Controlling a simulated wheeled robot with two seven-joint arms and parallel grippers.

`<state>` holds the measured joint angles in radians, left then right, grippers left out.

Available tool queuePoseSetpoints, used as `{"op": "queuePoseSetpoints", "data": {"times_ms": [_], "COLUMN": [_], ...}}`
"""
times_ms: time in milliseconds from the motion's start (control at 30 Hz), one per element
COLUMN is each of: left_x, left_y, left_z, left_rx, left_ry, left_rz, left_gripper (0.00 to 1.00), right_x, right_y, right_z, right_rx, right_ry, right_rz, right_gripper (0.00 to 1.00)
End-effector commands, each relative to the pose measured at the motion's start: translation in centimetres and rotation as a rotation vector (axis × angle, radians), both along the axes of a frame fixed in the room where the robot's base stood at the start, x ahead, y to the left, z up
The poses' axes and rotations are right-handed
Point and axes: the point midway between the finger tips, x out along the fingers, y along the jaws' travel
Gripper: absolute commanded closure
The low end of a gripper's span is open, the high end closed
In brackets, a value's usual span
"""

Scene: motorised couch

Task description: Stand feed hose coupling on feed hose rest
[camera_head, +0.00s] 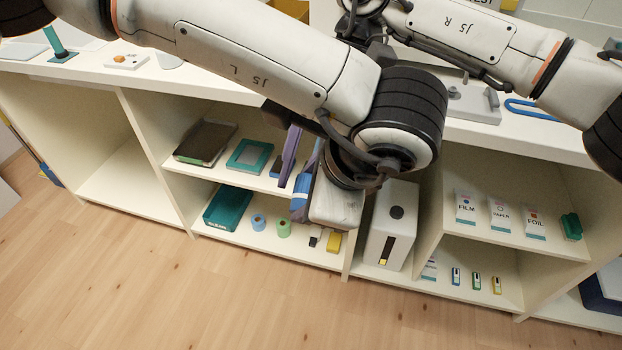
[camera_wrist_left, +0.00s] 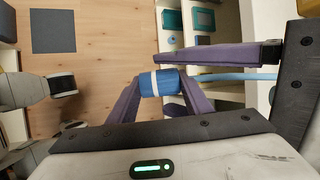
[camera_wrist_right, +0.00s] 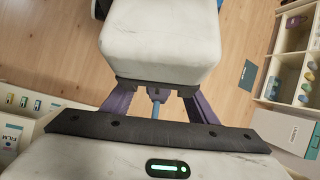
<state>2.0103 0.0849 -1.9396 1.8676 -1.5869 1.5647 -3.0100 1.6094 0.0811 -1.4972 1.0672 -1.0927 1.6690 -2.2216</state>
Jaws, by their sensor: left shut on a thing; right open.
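The feed hose coupling is a blue cylinder with a white band (camera_wrist_left: 160,83). It sits between the purple fingers of my left gripper (camera_wrist_left: 158,98), which is shut on it. The coupling also shows in the head view (camera_head: 300,189), in front of the shelves and above the floor. A light blue hose (camera_wrist_left: 235,77) runs from it towards my right gripper. My right gripper (camera_wrist_right: 157,101) is open, facing the left gripper closely, with the hose between its fingers. In the head view my left arm hides most of the right gripper. I cannot identify the feed hose rest.
The white counter (camera_head: 225,90) runs across the back, with a grey plate (camera_head: 470,108) and a blue loop (camera_head: 535,111) on it. Shelves below hold a teal box (camera_head: 228,208), a white machine (camera_head: 391,225) and labelled packets (camera_head: 500,214). The wooden floor in front is clear.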

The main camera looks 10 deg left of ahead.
Motion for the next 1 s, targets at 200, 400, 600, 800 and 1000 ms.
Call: {"op": "queuePoseSetpoints", "data": {"times_ms": [200,400,600,800,1000], "left_x": [0.0,0.0,0.0,0.0,0.0], "left_y": [0.0,0.0,0.0,0.0,0.0], "left_z": [0.0,0.0,0.0,0.0,0.0], "left_rx": [0.000,0.000,0.000,0.000,0.000], "left_ry": [0.000,0.000,0.000,0.000,0.000], "left_rz": [0.000,0.000,0.000,0.000,0.000], "left_gripper": [0.78,0.78,0.78,0.52,0.33], "right_x": [-0.6,-0.7,-0.7,-0.7,-0.7], "right_y": [0.4,0.4,0.4,0.4,0.4], "right_z": [-1.5,-1.6,-1.6,-1.6,-1.6], "right_rx": [0.002,0.002,0.002,0.002,0.002], "right_ry": [-0.001,-0.001,-0.001,-0.001,-0.001], "right_rz": [-0.001,-0.001,-0.001,-0.001,-0.001], "right_gripper": [0.47,0.47,0.64,0.95,0.96]}}
